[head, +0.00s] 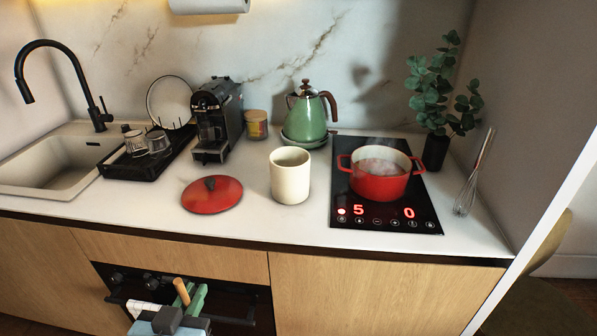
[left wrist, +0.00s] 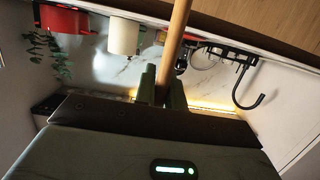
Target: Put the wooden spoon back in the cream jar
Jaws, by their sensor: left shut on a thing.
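The cream jar (head: 290,182) stands upright on the white counter, between the red lid and the cooktop. Its dark opening faces up and I see nothing standing out of it. My left gripper (head: 190,298) is low in front of the oven, below the counter edge and left of the jar. It is shut on the wooden spoon (head: 181,291), whose pale end shows above the fingers. In the left wrist view the spoon's handle (left wrist: 178,38) rises from between the green fingers (left wrist: 161,88), and the jar (left wrist: 124,37) shows upside down beyond it. My right gripper is out of view.
A red pot (head: 380,180) steams on the lit black cooktop (head: 387,220). A red lid (head: 212,197) lies left of the jar. A coffee machine (head: 214,120) and green kettle (head: 307,116) stand behind. The counter front edge (head: 250,247) and oven handle (head: 235,320) are near my gripper.

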